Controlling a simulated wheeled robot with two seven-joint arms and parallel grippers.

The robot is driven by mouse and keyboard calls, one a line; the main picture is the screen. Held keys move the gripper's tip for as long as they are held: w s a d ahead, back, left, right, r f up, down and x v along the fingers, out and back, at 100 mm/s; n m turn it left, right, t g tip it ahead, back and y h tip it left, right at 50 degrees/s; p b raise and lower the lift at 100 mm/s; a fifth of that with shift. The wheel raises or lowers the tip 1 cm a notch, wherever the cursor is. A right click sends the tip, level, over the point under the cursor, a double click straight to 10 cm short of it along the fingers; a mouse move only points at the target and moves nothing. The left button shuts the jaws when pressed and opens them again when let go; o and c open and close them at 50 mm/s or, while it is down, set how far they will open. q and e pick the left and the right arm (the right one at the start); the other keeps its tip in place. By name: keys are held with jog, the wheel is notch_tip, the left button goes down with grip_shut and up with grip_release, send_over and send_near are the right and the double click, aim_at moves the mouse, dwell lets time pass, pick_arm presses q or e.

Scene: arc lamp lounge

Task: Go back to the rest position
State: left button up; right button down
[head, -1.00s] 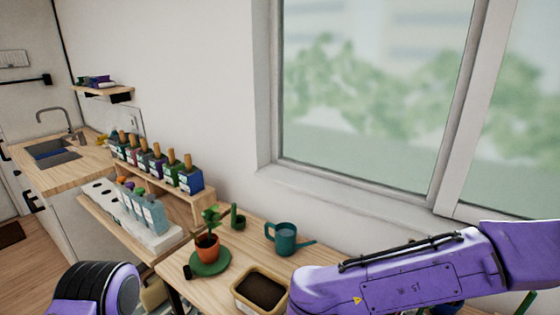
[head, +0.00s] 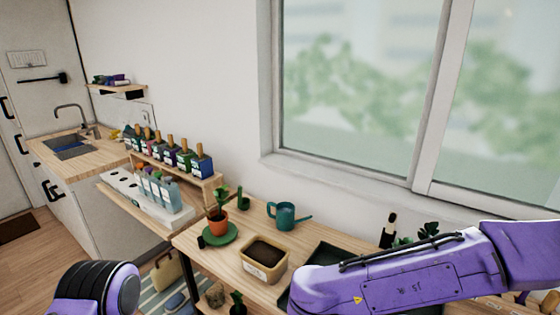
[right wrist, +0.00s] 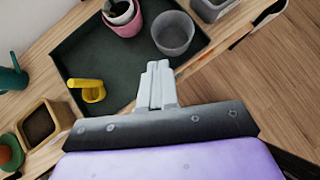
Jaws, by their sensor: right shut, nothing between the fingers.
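My right gripper (right wrist: 157,82) shows in the right wrist view, shut and empty, over the front edge of a dark tray (right wrist: 110,50). In the head view my purple right arm comes in from the right and covers much of that tray (head: 325,255); its gripper is out of sight there. My left arm shows only as a purple and black part at the bottom left of the head view, and its gripper is out of the picture.
The bench holds a potted plant (head: 217,212) on a green saucer, a soil-filled box (head: 263,262) and a teal watering can (head: 286,214). In the tray are a grey pot (right wrist: 173,33), a pink pot (right wrist: 122,20) and a yellow object (right wrist: 88,89). Wooden floor (right wrist: 265,80) is clear at right.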

jog(key=w+a+f+n+t+y+b, duration=0.1)
jog(key=w+f+n+t+y, duration=0.3)
jog(key=n, duration=0.7)
jog(key=f+n+t+h+b, duration=0.1)
jog(key=f+n, duration=0.6)
jog(key=n, duration=0.3)
jog(key=s+d+f+n+y+b, duration=0.1)
jog(key=s+f+n, duration=0.2)
jog(key=f+n, duration=0.25)
jog(key=s+d+f+n+y+b, duration=0.1)
jog(key=s+f+n, duration=0.1)
jog(key=f+n, duration=0.4)
jog(key=s+d+f+n+g+b, duration=0.3)
jog(key=s+d+f, duration=0.3)
jog(key=s+f, duration=0.3)
jog(key=s+d+f+n+g+b, duration=0.3)
jog(key=s+d+f+n, duration=0.3)
jog(key=s+f, duration=0.3)
jog(key=shift+s+f, duration=0.2)
jog(key=shift+s, duration=1.05)
